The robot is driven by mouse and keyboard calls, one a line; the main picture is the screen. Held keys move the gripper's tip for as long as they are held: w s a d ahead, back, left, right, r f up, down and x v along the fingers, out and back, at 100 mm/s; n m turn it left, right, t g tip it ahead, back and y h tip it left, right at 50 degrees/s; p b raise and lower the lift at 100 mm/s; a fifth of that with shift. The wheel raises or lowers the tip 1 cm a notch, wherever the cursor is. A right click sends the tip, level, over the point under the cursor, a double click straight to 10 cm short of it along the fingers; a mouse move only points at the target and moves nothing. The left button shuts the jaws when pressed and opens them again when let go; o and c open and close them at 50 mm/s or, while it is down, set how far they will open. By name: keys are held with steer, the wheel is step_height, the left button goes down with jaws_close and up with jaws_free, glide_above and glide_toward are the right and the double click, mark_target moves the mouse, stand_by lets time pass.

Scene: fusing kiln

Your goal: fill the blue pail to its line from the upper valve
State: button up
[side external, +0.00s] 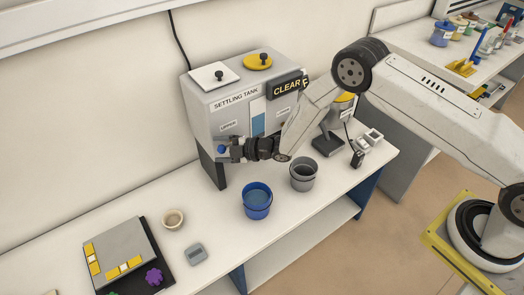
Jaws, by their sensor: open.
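The blue pail (257,209) stands upright on the white bench, in front of the grey settling tank (202,107). Its inside looks lighter blue; I cannot make out the line or a water level. My gripper (229,151) is open at the tank's front, below a small label that seems to read UPPER. A small blue part (221,149) shows at the fingertips, probably the upper valve's handle. I cannot tell whether the fingers touch it. The valve's spout is hidden by my gripper. The pail stands below and to the right of my gripper.
A grey pail (303,183) stands right of the blue one. A sign on the tank (287,88) reads CLEAR. The bench's front edge is close to the pails.

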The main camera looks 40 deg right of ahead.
jaws_close()
steer(key=shift+w+m+t+h, duration=0.3)
steer(key=shift+m+t+h, duration=0.3)
steer(key=shift+m+h, duration=0.1)
jaws_free()
steer(key=shift+s+d, duration=0.1)
steer(key=v, duration=0.7)
steer(key=shift+s+d, duration=0.2)
stand_by(0.3)
steer(key=shift+r, duration=0.1)
